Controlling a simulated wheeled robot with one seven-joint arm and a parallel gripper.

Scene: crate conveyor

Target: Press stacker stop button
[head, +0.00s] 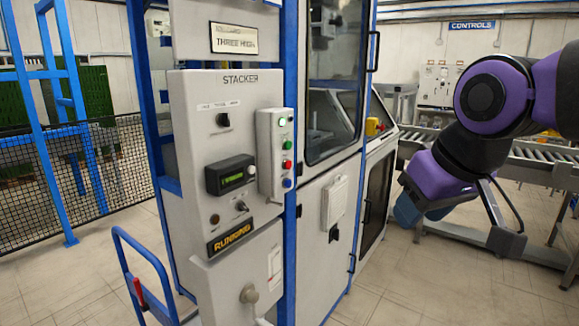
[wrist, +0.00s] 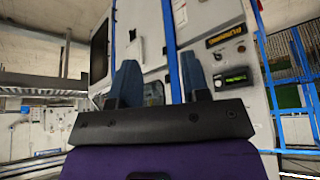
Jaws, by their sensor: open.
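The grey stacker panel (head: 190,130), marked STACKER, stands in the middle of the head view. A pale button box (head: 266,150) on its right edge carries a column of small round buttons. The red button (head: 287,164) sits mid-column, below a green one and above a blue one; their labels are too small to read. My gripper (head: 408,210) hangs well to the right of the panel, apart from it. In the wrist view, my gripper's (wrist: 160,82) two blue fingers stand apart with nothing between them. The panel appears upside down behind them, and the red button cannot be made out there.
A lit display (head: 231,175) and a yellow RUNNING sign (head: 229,239) are on the panel. A blue handrail (head: 145,270) stands at the lower left. A roller conveyor (head: 535,158) runs behind my arm. The floor between my gripper and the machine looks clear.

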